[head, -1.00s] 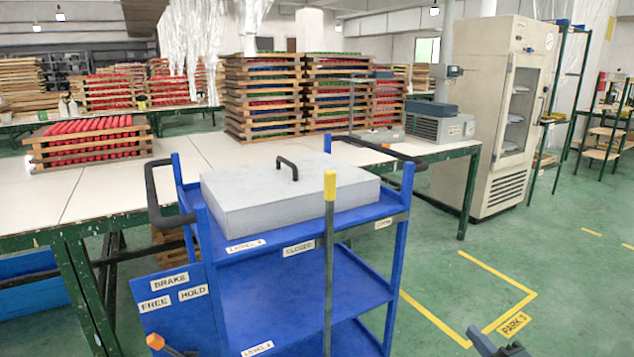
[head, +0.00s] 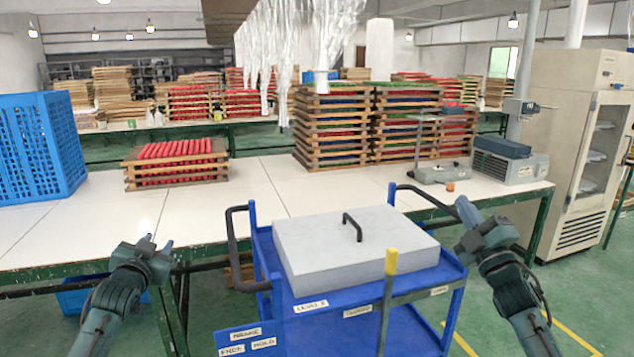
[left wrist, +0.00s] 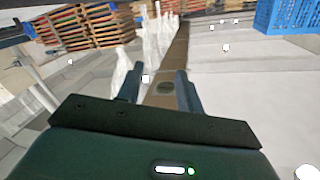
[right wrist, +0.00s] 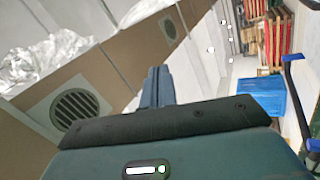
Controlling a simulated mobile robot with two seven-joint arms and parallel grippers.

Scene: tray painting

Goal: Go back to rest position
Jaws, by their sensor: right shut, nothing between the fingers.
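My left gripper (head: 158,243) is raised at the left of the head view, in front of the white table. In the left wrist view its two fingers (left wrist: 160,88) stand apart with nothing between them. My right gripper (head: 466,212) is raised to the right of the blue cart (head: 375,312). In the right wrist view its fingers (right wrist: 157,88) are together and hold nothing. Both grippers appear clear of the cart and its grey lid (head: 335,240), which has a black handle (head: 352,226).
The white table (head: 120,225) spans behind the cart, with a blue crate (head: 40,150) and a rack of red rods (head: 178,160). Stacked wooden trays (head: 335,130) stand farther back. A cabinet (head: 590,150) is at the right. A yellow-tipped post (head: 390,290) rises at the cart's front.

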